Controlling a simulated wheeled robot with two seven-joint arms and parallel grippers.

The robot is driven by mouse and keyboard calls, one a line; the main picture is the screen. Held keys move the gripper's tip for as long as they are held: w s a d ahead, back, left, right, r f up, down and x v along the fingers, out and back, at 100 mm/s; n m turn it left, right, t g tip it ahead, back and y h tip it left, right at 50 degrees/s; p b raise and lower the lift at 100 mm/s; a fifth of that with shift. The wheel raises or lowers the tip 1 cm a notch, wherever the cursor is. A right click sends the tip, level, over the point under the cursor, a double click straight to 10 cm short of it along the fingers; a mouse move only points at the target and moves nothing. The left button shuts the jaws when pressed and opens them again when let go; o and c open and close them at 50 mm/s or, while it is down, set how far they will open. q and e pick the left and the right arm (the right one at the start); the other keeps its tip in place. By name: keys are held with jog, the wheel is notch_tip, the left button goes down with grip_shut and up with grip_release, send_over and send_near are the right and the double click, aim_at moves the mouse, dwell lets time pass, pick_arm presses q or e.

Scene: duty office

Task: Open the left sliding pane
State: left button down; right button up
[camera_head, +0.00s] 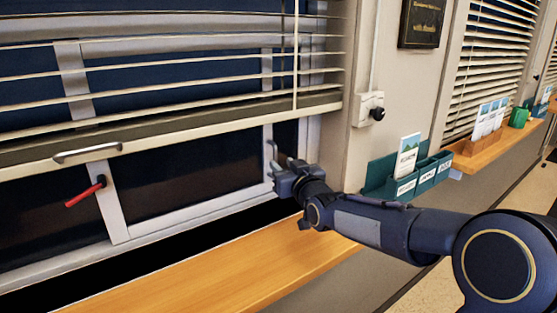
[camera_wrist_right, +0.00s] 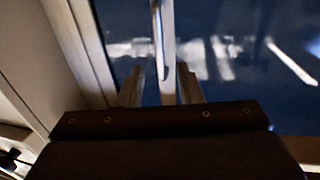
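The window has white-framed sliding panes with dark glass. One pane (camera_head: 190,212) spans from the upright bar at left to the upright at right, where a grey vertical pull handle (camera_head: 270,155) stands. Which pane counts as the left one is not clear to me. My right gripper (camera_head: 275,170) is at that handle. In the right wrist view the handle bar (camera_wrist_right: 163,40) stands between the two fingers of the gripper (camera_wrist_right: 160,88), with gaps on both sides. The fingers are apart and do not appear to clamp it. My left gripper is out of view.
A partly lowered blind (camera_head: 190,125) with a metal handle (camera_head: 88,152) hangs over the window's upper part. A red lever (camera_head: 84,194) sticks out at left. A wooden sill (camera_head: 225,275) runs below. A green brochure holder (camera_head: 425,180) hangs right, near my forearm.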

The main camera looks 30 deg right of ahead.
aim_at(276, 159)
jog(key=shift+w+d+p, duration=0.2)
jog(key=shift+w+p, duration=0.1)
jog(key=shift+w, duration=1.45)
jog(key=shift+c, duration=0.2)
grip_shut()
